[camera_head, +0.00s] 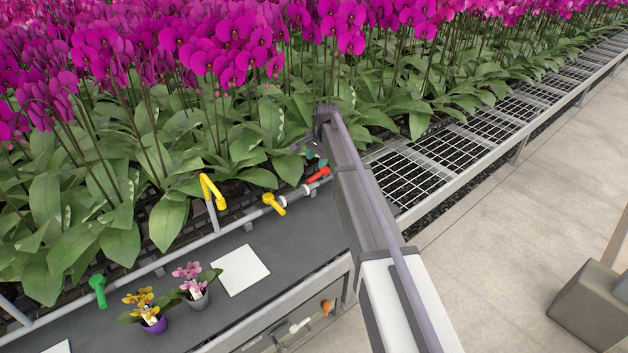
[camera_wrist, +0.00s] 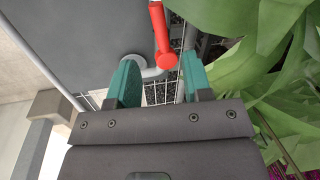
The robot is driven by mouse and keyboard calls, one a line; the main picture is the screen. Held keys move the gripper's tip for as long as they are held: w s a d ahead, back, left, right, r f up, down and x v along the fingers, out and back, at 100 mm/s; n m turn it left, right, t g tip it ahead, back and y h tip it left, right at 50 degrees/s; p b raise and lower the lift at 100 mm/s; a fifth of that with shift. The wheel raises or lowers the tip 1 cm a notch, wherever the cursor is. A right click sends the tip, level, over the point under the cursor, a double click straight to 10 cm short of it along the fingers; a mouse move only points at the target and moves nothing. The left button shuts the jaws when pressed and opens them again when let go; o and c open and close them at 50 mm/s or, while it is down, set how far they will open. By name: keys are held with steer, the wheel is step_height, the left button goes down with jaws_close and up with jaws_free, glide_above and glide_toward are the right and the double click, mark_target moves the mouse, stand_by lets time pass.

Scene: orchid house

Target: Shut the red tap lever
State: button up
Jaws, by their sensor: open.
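The red tap lever (camera_head: 318,174) is on the grey pipe at the back edge of the dark bench, right of the yellow levers. In the head view it lies roughly in line with the pipe. In the wrist view the red lever (camera_wrist: 161,36) hangs from the top edge, its rounded end just beyond the gap between my teal fingers. My gripper (camera_wrist: 160,80) is open and empty, with a finger on either side of that gap. In the head view my gripper (camera_head: 316,158) is close by the lever, partly hidden by my arm. I cannot tell whether they touch.
Yellow levers (camera_head: 273,203) (camera_head: 211,190) and a green lever (camera_head: 98,290) sit along the pipe. Two small potted orchids (camera_head: 196,287) (camera_head: 152,318) and a white square (camera_head: 240,270) are on the bench. Leafy orchids (camera_head: 130,190) crowd behind; leaves (camera_wrist: 270,60) lie right of my fingers.

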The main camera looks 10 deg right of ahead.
mark_target(313, 177)
steer(key=f+b, duration=0.2)
steer(key=f, duration=0.1)
steer(key=w+f+b, duration=0.1)
steer(key=f+b, duration=0.1)
steer(key=a+f+b, duration=0.1)
steer(key=f+b, duration=0.2)
steer(key=shift+w+f, duration=0.15)
steer(key=shift+f, duration=0.15)
steer(key=shift+r, duration=0.15)
jaws_close()
